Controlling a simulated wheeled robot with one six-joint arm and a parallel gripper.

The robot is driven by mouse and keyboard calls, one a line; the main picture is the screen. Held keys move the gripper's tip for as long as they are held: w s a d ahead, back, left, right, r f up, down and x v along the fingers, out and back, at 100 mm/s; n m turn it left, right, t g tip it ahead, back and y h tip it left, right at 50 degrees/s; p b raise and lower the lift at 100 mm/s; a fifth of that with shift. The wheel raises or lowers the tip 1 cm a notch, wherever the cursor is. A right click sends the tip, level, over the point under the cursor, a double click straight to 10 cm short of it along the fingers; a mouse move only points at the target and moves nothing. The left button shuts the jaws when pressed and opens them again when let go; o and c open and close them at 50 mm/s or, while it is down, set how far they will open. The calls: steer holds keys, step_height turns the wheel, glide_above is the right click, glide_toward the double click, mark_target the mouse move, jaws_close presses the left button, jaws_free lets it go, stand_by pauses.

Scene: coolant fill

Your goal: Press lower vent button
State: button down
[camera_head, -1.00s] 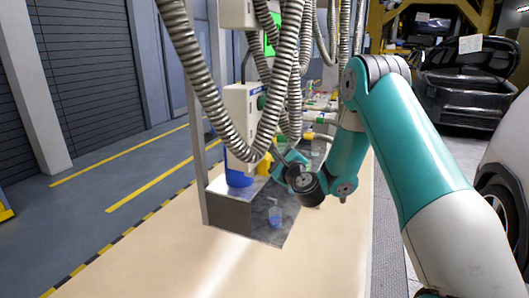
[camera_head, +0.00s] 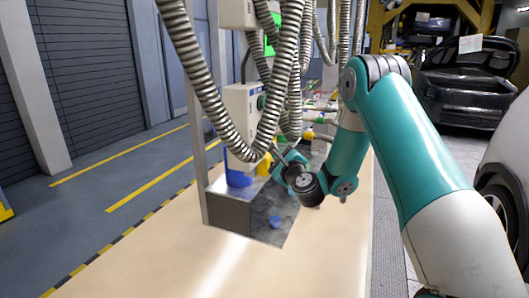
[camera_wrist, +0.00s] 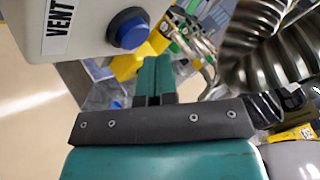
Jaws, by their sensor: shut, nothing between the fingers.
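In the wrist view a blue round button (camera_wrist: 130,33) in a dark collar sticks out of a pale box (camera_wrist: 85,25) labelled VENT. I cannot tell from this whether it is the lower one. My gripper (camera_wrist: 157,62) is shut and empty, its teal fingers below and to the right of the button in the picture. A gap shows between the fingers and the button. In the head view the pale box (camera_head: 238,105) hangs above a metal stand, and my gripper (camera_head: 276,158) is beside it, partly hidden by a hose. The vent button cannot be made out there.
Ribbed metal hoses (camera_head: 205,80) hang in front of the box and close to my gripper; one (camera_wrist: 255,40) fills the wrist view's upper right. The metal stand (camera_head: 230,215) bears a blue piece (camera_head: 238,178) and a small blue item (camera_head: 275,221). The pale bench top is clear in front.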

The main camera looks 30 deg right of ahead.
steer(key=shift+w+a+r+p, duration=0.15)
steer(key=shift+w+p, duration=0.1)
steer(key=shift+p, duration=0.3)
steer(key=shift+w+a, duration=0.15)
steer(key=shift+w+a+p, duration=0.3)
steer(key=shift+w+p, duration=0.1)
steer(key=shift+p, duration=0.7)
stand_by(0.7)
steer(key=shift+d+f+b, duration=0.1)
steer(key=shift+f+b, duration=0.1)
steer(key=shift+b, duration=0.1)
steer(key=shift+s+d+r+b, duration=0.1)
steer(key=shift+s+d+b, duration=0.55)
steer(key=shift+b, duration=0.6)
steer(key=shift+s+a, duration=0.1)
steer(key=shift+a, duration=0.05)
